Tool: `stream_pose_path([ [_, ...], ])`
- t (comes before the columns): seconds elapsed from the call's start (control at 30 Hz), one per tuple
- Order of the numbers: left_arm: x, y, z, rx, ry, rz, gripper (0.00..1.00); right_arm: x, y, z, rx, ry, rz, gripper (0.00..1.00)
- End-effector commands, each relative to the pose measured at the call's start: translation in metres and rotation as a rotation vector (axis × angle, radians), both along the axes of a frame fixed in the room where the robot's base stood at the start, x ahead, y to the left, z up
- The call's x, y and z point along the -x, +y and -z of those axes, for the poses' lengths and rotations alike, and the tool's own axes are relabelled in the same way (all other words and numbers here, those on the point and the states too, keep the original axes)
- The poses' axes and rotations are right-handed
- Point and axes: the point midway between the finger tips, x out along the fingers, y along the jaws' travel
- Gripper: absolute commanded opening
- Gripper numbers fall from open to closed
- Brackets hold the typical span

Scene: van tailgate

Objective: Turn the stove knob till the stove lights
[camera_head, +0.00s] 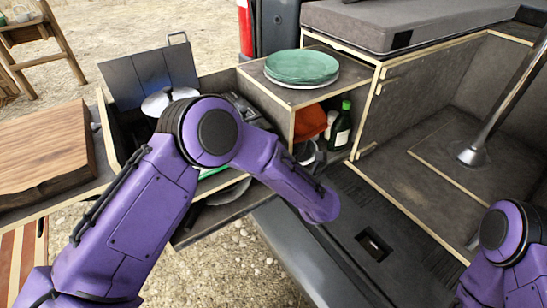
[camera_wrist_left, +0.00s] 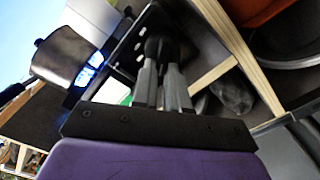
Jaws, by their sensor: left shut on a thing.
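In the left wrist view, my left gripper (camera_wrist_left: 160,68) is shut on the dark stove knob (camera_wrist_left: 160,45), which the fingertips partly cover. The knob is on the black front panel of the stove (camera_wrist_left: 124,58). A bright blue glow like a flame (camera_wrist_left: 88,72) shows at the stove under a pot (camera_wrist_left: 66,56). In the head view, the pot (camera_head: 158,104) stands in front of a grey folding windscreen (camera_head: 150,73). My left arm hides the left gripper and the knob there. My right gripper is out of view; only its arm shows at the lower right.
A cabinet (camera_head: 292,120) right of the stove carries green and white plates (camera_head: 302,67). Its shelf holds an orange item (camera_head: 309,122) and a green bottle (camera_head: 341,128). A wooden board (camera_head: 45,155) lies at the left. A metal pole (camera_head: 505,85) stands at the right.

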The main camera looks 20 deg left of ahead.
Motion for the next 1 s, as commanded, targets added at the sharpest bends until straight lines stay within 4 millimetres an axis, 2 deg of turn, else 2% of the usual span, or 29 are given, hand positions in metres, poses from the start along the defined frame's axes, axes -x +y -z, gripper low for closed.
stream_pose_path([
  [0.23, 0.001, 0.000, 0.001, 0.000, 0.002, 0.000, 0.00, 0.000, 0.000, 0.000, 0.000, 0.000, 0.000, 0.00],
  [0.27, 0.001, 0.000, 0.001, 0.000, 0.002, 0.000, 0.20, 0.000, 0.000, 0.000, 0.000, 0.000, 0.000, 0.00],
  [0.3, 0.001, 0.000, 0.001, 0.000, 0.002, 0.000, 0.33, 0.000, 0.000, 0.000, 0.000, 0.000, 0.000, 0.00],
  [0.33, 0.000, 0.000, 0.001, 0.000, 0.002, 0.000, 0.39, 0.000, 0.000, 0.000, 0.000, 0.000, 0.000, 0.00],
  [0.67, 0.002, -0.004, 0.001, 0.000, 0.001, 0.001, 0.39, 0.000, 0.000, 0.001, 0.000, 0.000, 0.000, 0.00],
  [0.77, 0.012, -0.017, 0.001, -0.001, 0.000, 0.003, 0.39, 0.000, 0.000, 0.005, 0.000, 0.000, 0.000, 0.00],
  [1.0, 0.048, -0.062, 0.002, -0.002, 0.000, 0.005, 0.39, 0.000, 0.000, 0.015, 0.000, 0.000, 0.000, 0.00],
])
